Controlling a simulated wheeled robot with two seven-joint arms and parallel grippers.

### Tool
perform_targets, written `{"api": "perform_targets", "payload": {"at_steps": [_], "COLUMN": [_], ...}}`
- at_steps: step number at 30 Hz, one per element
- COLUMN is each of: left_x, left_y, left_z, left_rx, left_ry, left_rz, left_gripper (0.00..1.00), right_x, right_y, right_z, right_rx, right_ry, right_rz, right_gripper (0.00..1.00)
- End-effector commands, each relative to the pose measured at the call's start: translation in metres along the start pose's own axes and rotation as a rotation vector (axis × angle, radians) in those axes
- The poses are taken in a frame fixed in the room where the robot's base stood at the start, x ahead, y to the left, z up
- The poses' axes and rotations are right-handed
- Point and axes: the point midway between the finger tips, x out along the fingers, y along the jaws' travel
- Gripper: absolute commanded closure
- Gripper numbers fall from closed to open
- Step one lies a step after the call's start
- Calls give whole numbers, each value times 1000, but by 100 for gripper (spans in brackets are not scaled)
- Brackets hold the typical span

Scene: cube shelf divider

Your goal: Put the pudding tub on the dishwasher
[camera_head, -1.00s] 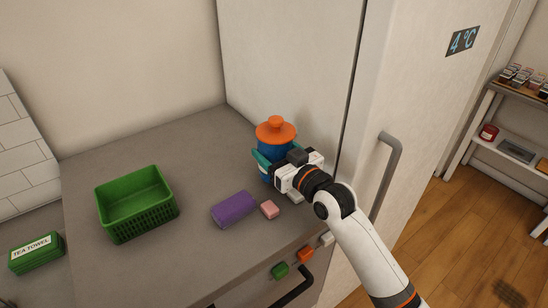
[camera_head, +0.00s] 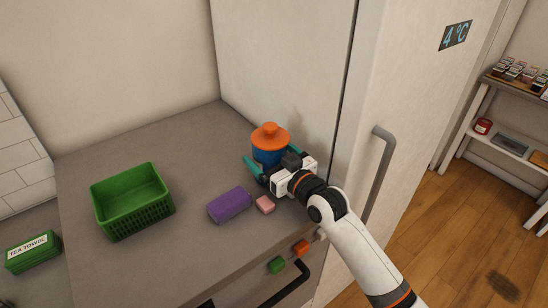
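A blue tub with an orange knobbed lid (camera_head: 270,137), which looks like the pudding tub, stands upright on the grey top of the dishwasher (camera_head: 140,270), near the fridge side. My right gripper (camera_head: 279,161) is at the tub's near side. Its teal fingers are spread apart, one to the left of the tub and one to the right, so it looks open. The tub's lower front is hidden by the gripper. My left gripper is not in view.
A green basket (camera_head: 131,207), a purple block (camera_head: 230,205) and a small pink block (camera_head: 265,204) sit on the same top. The fridge (camera_head: 290,60) rises close behind and right of the tub.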

Motion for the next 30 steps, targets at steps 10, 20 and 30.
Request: {"api": "perform_targets", "payload": {"at_steps": [10, 20, 30], "left_x": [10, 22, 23], "left_y": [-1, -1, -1], "left_z": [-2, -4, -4], "left_rx": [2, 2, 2], "left_ry": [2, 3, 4], "left_rz": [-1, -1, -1], "left_gripper": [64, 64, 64], "right_x": [-45, -106, -120], "right_y": [0, 0, 0], "right_z": [-2, 0, 2], "right_rx": [-1, -2, 1], "right_ry": [0, 0, -1], "right_rz": [0, -1, 0], "right_gripper": [8, 8, 8]}}
